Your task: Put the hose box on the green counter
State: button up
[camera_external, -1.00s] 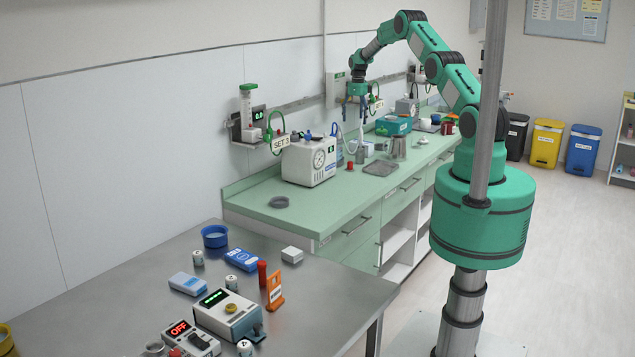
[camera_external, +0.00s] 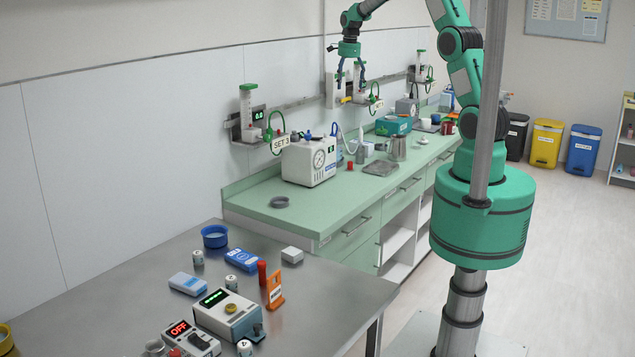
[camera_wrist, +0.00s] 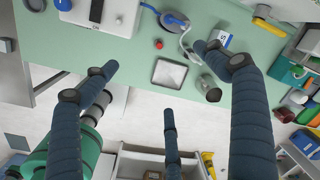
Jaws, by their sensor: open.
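The green counter (camera_external: 335,203) runs along the wall; its top also fills the upper wrist view (camera_wrist: 130,52). A teal box (camera_external: 393,125) stands toward its far end; I cannot tell for sure whether this is the hose box. My gripper (camera_external: 351,82) is raised above the counter near the wall, apart from the things below. In the wrist view its fingers (camera_wrist: 175,75) are spread wide, with nothing between them.
A white gauge unit (camera_external: 309,162) stands on the counter, with a metal jug (camera_external: 397,148), a grey tray (camera_external: 381,168) and a red knob (camera_external: 350,166) beyond. Wall units with green hoses (camera_external: 277,130) hang behind. The counter's near end is mostly clear around a grey ring (camera_external: 280,202).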

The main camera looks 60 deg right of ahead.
jog(key=s+a+r+n+t, duration=0.1)
jog(key=s+a+r+n, duration=0.55)
jog(key=s+a, duration=0.45)
jog(key=s+a+r+n+t, duration=0.1)
jog(key=s+a+r+n, duration=0.5)
jog(key=s+a+r, duration=0.35)
jog(key=s+a+f+n+t, duration=0.1)
jog(key=s+a+n, duration=0.4)
jog(key=s, duration=0.5)
jog(key=s+a+f+n+t, duration=0.1)
jog(key=s+a+n, duration=0.5)
jog(key=s, duration=0.5)
jog(key=shift+a+f+t+y, duration=0.3)
jog(key=shift+f, duration=0.1)
jog(key=shift+s+n, duration=0.1)
jog(key=shift+n, duration=0.15)
notch_tip(320, 180, down, 14)
jog(key=b, duration=1.3)
jog(key=shift+r+b, duration=0.2)
jog(key=shift+b, duration=0.1)
